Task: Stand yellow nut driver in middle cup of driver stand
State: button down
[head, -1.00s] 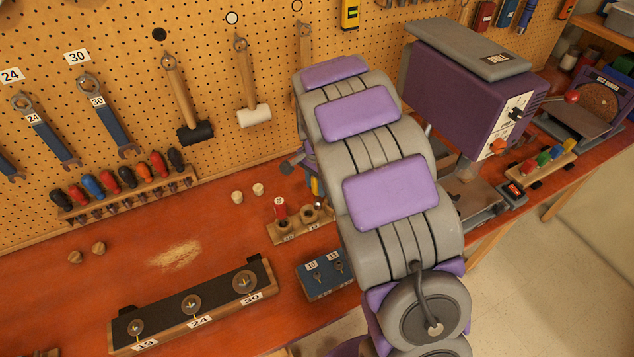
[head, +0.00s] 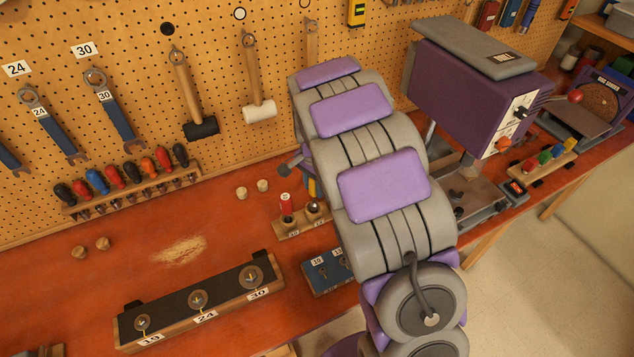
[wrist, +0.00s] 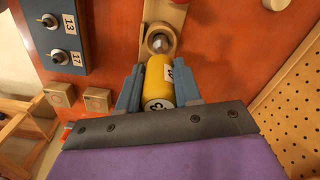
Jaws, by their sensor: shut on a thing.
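The yellow nut driver (wrist: 158,80) is held between the two blue-grey fingers of my gripper (wrist: 160,88), seen in the wrist view with its label on the handle. Its metal end lies at a round cup of the driver stand (wrist: 172,17); I cannot tell whether it is inside or just above. In the head view the driver stand (head: 297,227) has a red driver (head: 286,206) upright in its left cup. The cup to its right shows a grey metal end at its mouth. My arm hides the stand's right end and most of my gripper.
A blue block with small metal pieces (head: 327,272) stands in front of the stand. A long dark-topped rack (head: 225,300) lies to the left. Two small wooden knobs (head: 252,190) stand behind. A purple machine (head: 470,95) is at the right. The orange bench between is mostly clear.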

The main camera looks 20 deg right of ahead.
jog(key=shift+a, duration=0.2)
jog(key=shift+d, duration=0.2)
jog(key=shift+f, duration=0.15)
jog(key=shift+f, duration=1.45)
jog(key=c, duration=0.7)
grip_release()
